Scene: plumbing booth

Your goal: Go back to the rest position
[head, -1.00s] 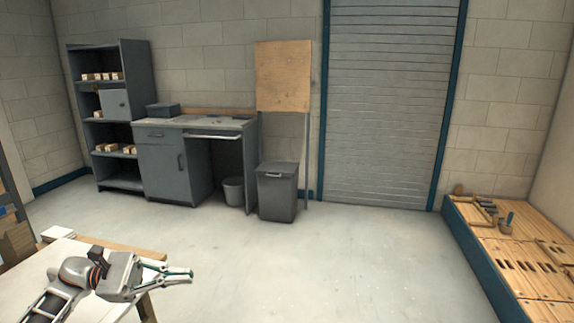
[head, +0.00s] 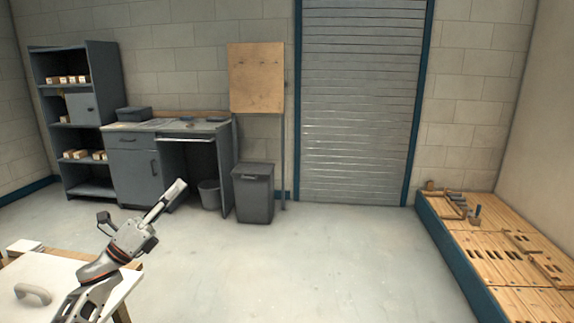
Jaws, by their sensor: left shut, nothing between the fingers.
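My left gripper (head: 180,185) is in the head view at the lower left, raised over the right edge of a white-topped table (head: 115,284). Its fingers are shut together with nothing between them and point up and to the right. A grey curved piece (head: 33,293) lies on the table to the left of my left arm, apart from the gripper. My right gripper is not in view.
A grey shelf unit (head: 92,187), a desk (head: 135,170) and a dark bin (head: 253,198) stand along the back wall. A wooden-topped bench (head: 490,245) with fittings is at the right. The middle floor is clear.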

